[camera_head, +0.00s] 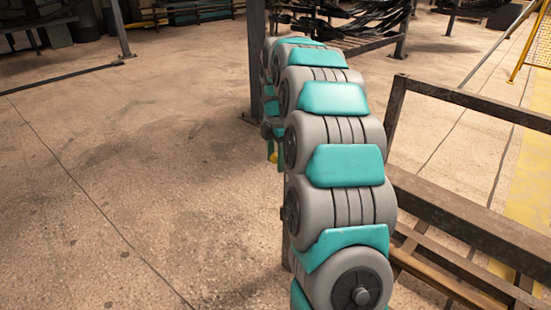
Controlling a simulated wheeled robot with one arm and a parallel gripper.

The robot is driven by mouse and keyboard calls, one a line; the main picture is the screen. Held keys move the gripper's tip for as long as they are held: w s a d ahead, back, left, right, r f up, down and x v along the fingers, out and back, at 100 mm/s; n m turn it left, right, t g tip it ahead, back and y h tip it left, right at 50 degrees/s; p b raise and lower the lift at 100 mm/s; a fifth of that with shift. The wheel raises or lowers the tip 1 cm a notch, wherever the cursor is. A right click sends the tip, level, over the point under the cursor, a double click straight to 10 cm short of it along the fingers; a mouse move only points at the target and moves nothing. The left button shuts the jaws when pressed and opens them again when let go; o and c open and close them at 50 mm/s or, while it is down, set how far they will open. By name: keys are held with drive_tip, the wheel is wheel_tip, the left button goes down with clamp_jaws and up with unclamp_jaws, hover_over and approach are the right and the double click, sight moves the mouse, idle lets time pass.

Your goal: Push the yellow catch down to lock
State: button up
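A small yellow piece (272,156) shows just left of my grey and teal arm, near the middle of the view. It may be the yellow catch, but it is too small and too covered to tell its shape or whether it is up or down. My arm runs from the bottom right away from the camera, then bends down at its far end. A dark part at that end sits just above the yellow piece. My gripper's fingers cannot be made out, and any contact with the yellow piece is hidden behind the arm.
A brown metal frame (455,225) stands close on the right of my arm. A dark post (256,60) rises behind it. Racks with dark coiled parts (355,30) stand at the back. The concrete floor (120,180) on the left is open.

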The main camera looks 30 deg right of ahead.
clamp_jaws()
idle(1.1)
